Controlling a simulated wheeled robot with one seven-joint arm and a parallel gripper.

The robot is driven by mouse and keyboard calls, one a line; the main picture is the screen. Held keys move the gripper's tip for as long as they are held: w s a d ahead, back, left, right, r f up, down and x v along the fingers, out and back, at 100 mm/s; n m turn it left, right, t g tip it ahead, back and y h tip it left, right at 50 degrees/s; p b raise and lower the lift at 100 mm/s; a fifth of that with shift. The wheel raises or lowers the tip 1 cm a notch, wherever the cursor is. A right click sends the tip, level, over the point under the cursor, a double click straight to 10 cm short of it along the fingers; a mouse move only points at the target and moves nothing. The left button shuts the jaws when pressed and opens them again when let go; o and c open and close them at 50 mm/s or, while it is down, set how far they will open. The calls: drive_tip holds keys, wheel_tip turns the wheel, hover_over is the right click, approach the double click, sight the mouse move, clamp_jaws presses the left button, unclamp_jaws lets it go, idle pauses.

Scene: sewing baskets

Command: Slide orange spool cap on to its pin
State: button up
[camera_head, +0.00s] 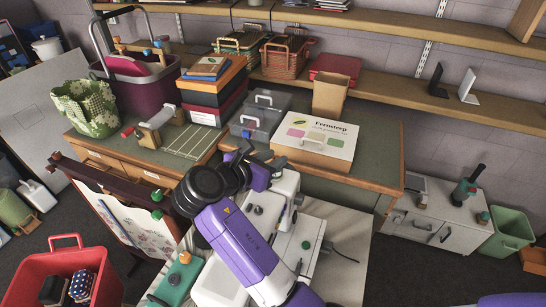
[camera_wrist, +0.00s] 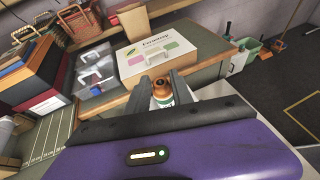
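In the wrist view, a small thing with an orange-brown round top (camera_wrist: 162,85) and a green and white lower part sits between the two fingers of my gripper (camera_wrist: 164,82). The fingers stand close on either side of it. Whether they press on it or stand slightly apart is too small to tell. I cannot tell whether its top is the spool cap. In the head view, a white sewing machine (camera_head: 268,212) stands on the near table, partly behind my purple arm. I cannot make out the pin.
A white carton (camera_head: 315,143) and a clear case (camera_head: 262,112) stand on the bench behind. A purple basket (camera_head: 137,86) and stacked boxes are to the left. A red bin (camera_head: 95,285) is at the lower left.

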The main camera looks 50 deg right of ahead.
drive_tip(key=o, duration=0.3)
drive_tip(key=shift+o, duration=0.2)
drive_tip(key=b+v, duration=0.1)
drive_tip(key=v, duration=0.6)
drive_tip(key=shift+a+r, duration=0.2)
drive_tip(key=shift+a, duration=0.15)
drive_tip(key=shift+s, duration=0.15)
